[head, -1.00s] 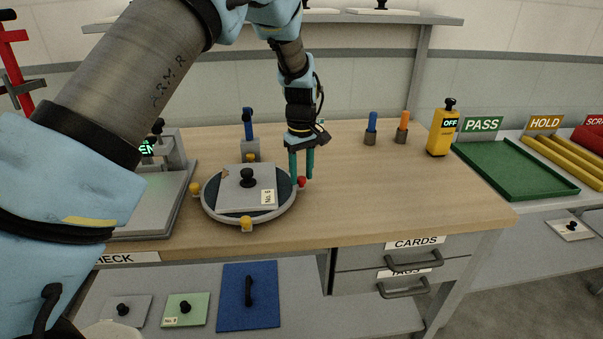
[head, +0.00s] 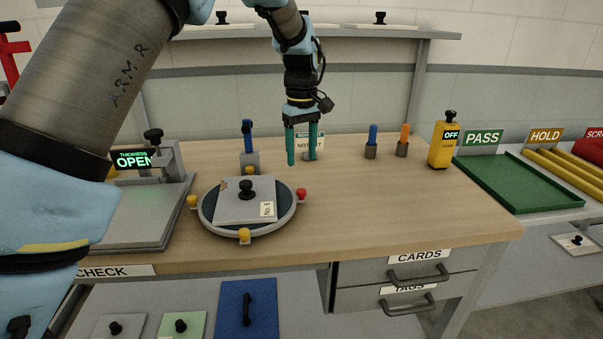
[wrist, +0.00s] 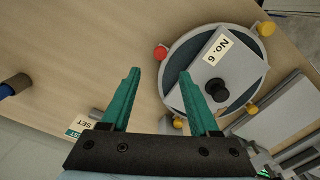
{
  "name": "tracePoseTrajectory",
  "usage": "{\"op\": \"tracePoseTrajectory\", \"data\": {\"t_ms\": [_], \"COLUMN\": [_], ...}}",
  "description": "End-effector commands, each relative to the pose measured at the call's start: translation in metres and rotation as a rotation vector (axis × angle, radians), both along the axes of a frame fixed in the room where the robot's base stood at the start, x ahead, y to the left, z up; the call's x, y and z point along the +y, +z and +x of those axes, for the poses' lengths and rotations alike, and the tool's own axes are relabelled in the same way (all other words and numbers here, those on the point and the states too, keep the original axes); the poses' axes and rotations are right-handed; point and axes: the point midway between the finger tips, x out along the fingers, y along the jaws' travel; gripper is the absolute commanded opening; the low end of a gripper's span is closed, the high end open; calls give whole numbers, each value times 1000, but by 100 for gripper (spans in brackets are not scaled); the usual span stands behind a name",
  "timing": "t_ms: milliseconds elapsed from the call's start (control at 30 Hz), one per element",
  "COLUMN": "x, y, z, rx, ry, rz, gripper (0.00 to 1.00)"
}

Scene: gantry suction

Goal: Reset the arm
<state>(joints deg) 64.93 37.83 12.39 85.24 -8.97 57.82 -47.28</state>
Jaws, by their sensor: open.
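My gripper (head: 302,147) is open and empty, with two green fingers pointing down above the back of the wooden bench. It also shows in the wrist view (wrist: 158,100), its fingers apart with bare bench between them. The round turntable (head: 214,225) lies in front of it and to its left. A grey plate (head: 229,209) with a black knob and a "No. 6" label rests on the turntable, apart from the fingers. Part of a small sign (head: 312,138) shows behind the fingers; its text is partly hidden.
A thickness checker (head: 135,158) reading OPEN stands at left. A blue-handled tool (head: 247,140), a blue peg (head: 372,138), an orange peg (head: 403,138) and a yellow OFF box (head: 441,140) stand along the back. A green PASS tray (head: 515,180) is at right. The bench's right front is clear.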

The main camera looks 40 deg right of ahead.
Motion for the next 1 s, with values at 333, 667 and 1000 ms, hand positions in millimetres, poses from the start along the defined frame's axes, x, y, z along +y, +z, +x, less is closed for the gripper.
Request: {"op": "tracePoseTrajectory", "data": {"t_ms": [333,667,1000], "x": [1,0,109], "y": [13,13,14], "z": [0,0,56], "rx": [0,0,-8], "ry": [0,0,29], "rz": [1,1,-23], "gripper": [62,62,62]}}
